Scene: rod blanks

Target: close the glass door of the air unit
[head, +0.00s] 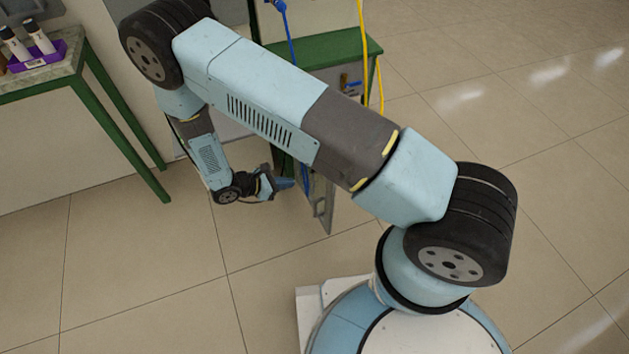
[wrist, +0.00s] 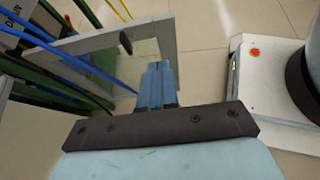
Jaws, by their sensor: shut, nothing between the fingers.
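The glass door (head: 325,203) of the air unit stands swung open, its grey frame jutting out from the green-framed unit (head: 330,48) toward my base. A handle (head: 319,208) shows on its frame. My arm hides much of the unit and part of the door in the head view. My gripper (head: 286,183), with blue fingers, is shut and empty close to the left side of the door. In the wrist view the fingers (wrist: 158,70) overlap the grey door frame (wrist: 165,45), with the pane (wrist: 115,60) to their left. I cannot tell whether they touch it.
Blue hoses (wrist: 65,50) and yellow hoses (head: 364,60) run by the unit. A green-legged table (head: 60,75) with a purple rack (head: 40,58) of bottles stands at the left. My white base is close on the right in the wrist view. Tiled floor around is clear.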

